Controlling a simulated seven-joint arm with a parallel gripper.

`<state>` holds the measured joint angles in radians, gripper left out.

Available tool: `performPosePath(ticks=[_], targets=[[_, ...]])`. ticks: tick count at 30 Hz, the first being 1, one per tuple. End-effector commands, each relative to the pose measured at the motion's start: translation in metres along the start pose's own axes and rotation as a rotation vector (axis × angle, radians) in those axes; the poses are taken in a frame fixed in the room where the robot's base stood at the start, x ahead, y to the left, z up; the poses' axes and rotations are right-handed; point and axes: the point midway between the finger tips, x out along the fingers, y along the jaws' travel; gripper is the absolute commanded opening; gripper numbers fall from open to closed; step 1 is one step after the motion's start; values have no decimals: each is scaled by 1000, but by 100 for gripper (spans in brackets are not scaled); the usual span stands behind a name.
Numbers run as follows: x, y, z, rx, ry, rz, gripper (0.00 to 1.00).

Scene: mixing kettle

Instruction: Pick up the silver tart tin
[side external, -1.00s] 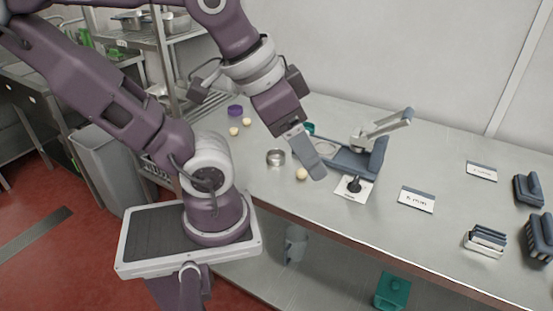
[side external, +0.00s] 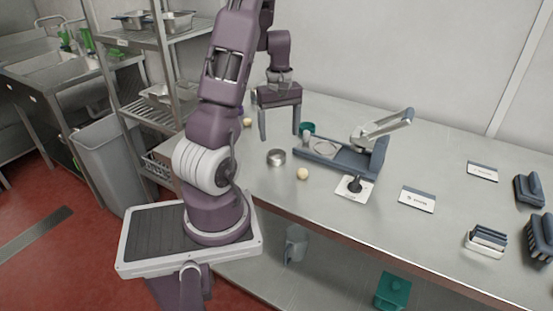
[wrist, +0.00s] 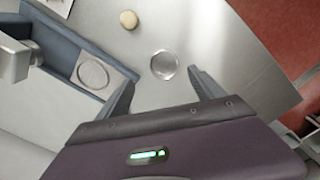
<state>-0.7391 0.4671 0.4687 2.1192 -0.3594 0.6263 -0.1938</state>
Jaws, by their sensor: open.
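The silver tart tin (side external: 276,156) is a small round shallow tin on the metal worktop. It also shows in the wrist view (wrist: 164,65), uncovered and standing free. My gripper (side external: 280,132) is open and empty, pointing down above the worktop and a little behind the tin in the side view. In the wrist view my gripper (wrist: 162,79) has its two fingers spread wide, and the tin appears just beyond the gap between the fingertips. Nothing touches the tin.
A blue press (side external: 340,157) with a grey lever stands right of the tin. A pale ball (side external: 302,174) lies near the tin, towards the worktop's front edge. A teal item (side external: 307,128) is behind the press. Cards and blue racks occupy the right side.

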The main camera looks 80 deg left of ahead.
Motion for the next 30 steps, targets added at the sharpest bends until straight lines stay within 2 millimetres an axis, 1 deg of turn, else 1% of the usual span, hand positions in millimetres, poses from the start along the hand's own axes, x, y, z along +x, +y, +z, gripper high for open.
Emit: performPosePath(ticks=[1,5,9,12,15,20,21,23,24,29,30], targets=[[6,-3,-2,-12,-3,-7,77],[24,-4,-2,-13,-4,-7,77],[50,-10,-3,-12,-7,-9,77],[66,-10,-3,-8,-5,-7,77],[72,-9,-3,-7,-4,-5,77],[72,-9,-3,-6,-2,-5,77],[72,-9,-3,-6,-2,-5,73],[72,-9,-3,-5,-2,-5,62],[72,-9,-3,-5,-2,-4,54],[72,-9,-3,-5,-2,-4,22],[72,-9,-3,-5,-2,-4,14]])
